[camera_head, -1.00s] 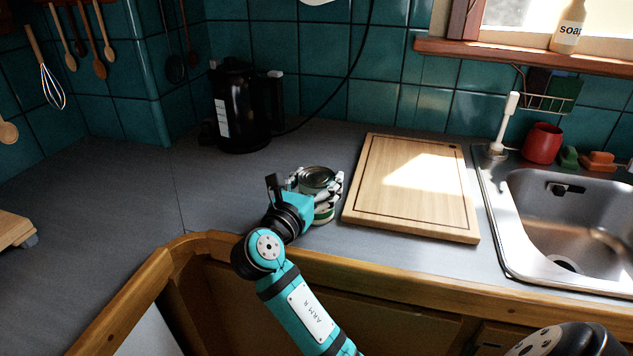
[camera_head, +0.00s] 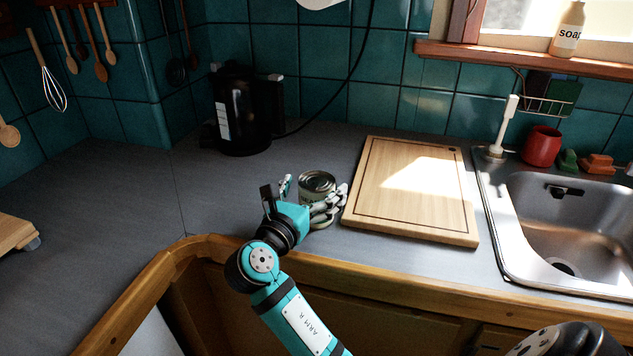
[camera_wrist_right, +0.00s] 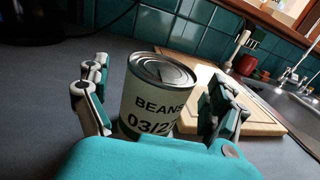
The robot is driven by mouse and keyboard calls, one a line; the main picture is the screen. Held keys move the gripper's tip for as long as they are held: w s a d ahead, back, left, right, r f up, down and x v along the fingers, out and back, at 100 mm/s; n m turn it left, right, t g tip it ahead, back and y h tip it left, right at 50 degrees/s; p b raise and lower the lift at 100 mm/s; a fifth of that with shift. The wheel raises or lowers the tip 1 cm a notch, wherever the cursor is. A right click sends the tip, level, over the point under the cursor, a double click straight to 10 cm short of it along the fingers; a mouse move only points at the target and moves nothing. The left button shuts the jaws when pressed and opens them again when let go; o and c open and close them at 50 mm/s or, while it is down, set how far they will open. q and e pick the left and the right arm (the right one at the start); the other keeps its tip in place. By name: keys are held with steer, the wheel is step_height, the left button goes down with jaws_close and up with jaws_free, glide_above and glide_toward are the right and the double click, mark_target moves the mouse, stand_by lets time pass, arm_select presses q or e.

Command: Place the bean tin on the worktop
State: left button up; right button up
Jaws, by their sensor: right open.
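The bean tin (camera_head: 317,184) stands upright on the grey worktop (camera_head: 240,190), left of the wooden board. It also shows in the right wrist view (camera_wrist_right: 155,95), with a pale label reading BEANS and a metal lid. My right gripper (camera_head: 313,193) is open, with a finger on each side of the tin. In the right wrist view the left finger is apart from the tin, and a gap shows at the right finger too. The tin's lower part is partly hidden by the gripper. My left gripper is not in view.
A wooden cutting board (camera_head: 415,190) lies right of the tin. The sink (camera_head: 570,220) is further right, with a red cup (camera_head: 541,146) behind it. A black kettle (camera_head: 243,112) stands at the back. The worktop left of the tin is clear.

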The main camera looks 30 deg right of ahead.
steer(key=p+v, duration=0.4)
steer(key=v, duration=0.5)
steer(key=shift+s+a+r, duration=0.2)
steer(key=shift+s+a, duration=0.05)
steer(key=shift+a, duration=0.05)
steer(key=shift+s+a+f, duration=0.1)
steer(key=shift+s+a, duration=0.1)
steer(key=shift+a, duration=0.1)
steer(key=shift+f, duration=0.1)
stand_by(0.6)
